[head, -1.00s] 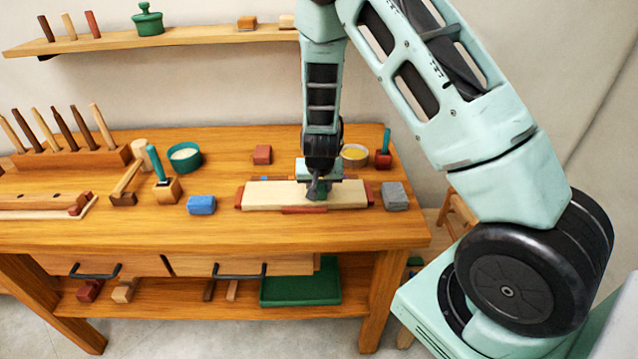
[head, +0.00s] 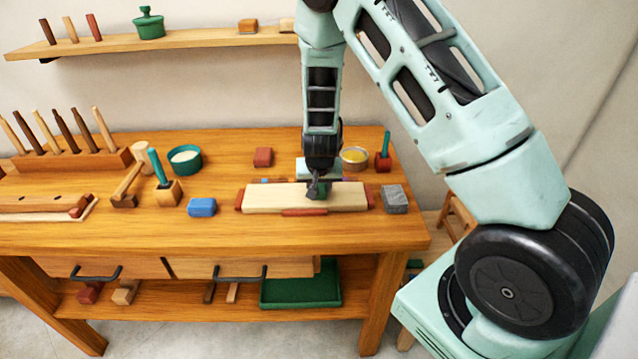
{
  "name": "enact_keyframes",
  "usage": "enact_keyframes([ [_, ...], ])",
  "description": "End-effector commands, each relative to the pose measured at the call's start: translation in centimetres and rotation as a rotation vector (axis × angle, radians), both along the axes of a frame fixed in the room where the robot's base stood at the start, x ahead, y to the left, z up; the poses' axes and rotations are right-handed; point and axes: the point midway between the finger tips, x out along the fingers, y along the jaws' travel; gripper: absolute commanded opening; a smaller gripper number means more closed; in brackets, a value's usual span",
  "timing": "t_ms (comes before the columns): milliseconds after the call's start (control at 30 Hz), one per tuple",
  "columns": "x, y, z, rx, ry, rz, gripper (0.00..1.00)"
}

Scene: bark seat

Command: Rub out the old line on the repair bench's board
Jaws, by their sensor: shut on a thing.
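The board (head: 265,197) is a pale plank with red-brown pieces at its ends and along its front edge, lying on the repair bench (head: 240,235). My gripper (head: 317,194) points down at the middle of the board, its tip at or just above the surface. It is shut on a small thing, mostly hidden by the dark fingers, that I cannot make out. I cannot tell whether that thing touches the board. No line can be made out on the pale surface from here.
A grey block (head: 395,199) sits right of the board and a blue block (head: 202,207) left of it. Behind stand a red block (head: 263,157), a yellow-filled bowl (head: 354,157) and a teal-handled tool (head: 385,152). A mallet (head: 127,187) lies farther left.

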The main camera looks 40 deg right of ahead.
Motion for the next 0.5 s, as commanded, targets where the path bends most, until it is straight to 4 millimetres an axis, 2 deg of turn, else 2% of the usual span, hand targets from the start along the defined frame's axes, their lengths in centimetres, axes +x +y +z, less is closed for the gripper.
enact_keyframes([
  [200, -1.24, 0.82, -0.33, 0.002, 0.006, 0.001, 0.18],
  [500, -1.42, 0.93, -0.40, 0.003, 0.010, 0.001, 0.18],
])
